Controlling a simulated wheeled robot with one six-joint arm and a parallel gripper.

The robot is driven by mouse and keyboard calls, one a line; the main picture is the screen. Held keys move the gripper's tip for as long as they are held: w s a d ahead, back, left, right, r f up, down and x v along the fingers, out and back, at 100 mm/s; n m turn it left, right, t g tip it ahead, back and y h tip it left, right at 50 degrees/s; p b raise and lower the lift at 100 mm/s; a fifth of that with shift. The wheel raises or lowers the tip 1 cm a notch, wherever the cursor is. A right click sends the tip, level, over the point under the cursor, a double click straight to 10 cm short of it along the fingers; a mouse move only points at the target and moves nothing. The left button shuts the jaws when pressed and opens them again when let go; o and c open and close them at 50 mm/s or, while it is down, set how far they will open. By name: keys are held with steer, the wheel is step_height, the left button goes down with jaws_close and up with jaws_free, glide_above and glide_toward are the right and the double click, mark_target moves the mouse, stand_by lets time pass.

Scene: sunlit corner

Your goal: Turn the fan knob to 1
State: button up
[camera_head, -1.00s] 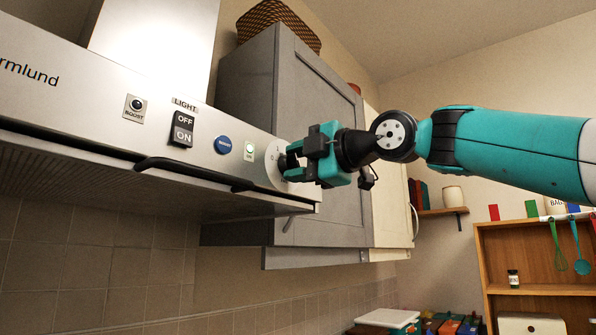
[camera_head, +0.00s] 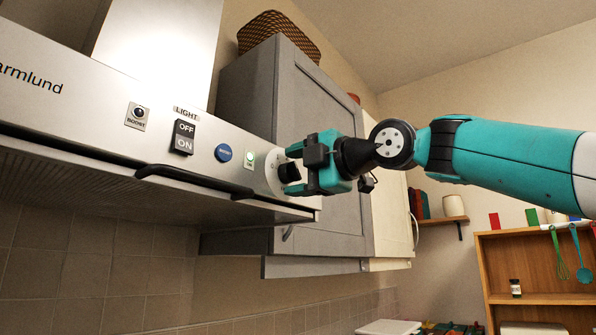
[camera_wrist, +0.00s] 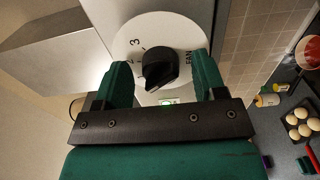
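The black fan knob (camera_wrist: 160,68) sits on a round white dial (camera_wrist: 130,38) at the right end of the hood front. In the wrist view the dial shows a 3, part of a 2 and the word FAN; a 1 is not readable. In the head view the knob (camera_head: 289,172) shows at my gripper's fingertips. My gripper (camera_head: 291,171) is open. In the wrist view its two green fingers stand on either side of the knob, with gaps between them and it. The knob's exact pointer setting is hard to tell.
The hood (camera_head: 75,110) also carries a boost button (camera_head: 137,115), a light switch (camera_head: 184,137), a blue button (camera_head: 223,152) and a small green-lit indicator (camera_head: 249,159). A rail (camera_head: 190,176) runs along its lower edge. A grey cabinet (camera_head: 325,130) stands close behind my gripper.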

steer(key=shift+s+d, duration=0.1)
steer(key=shift+s+d+f+b, duration=0.1)
steer(key=shift+s+d+b, duration=0.1)
steer(key=shift+d+b, duration=0.1)
steer(key=b+v, duration=0.3)
steer(key=v, duration=1.3)
steer(key=shift+s+d+b, duration=0.2)
steer(key=shift+b, duration=0.1)
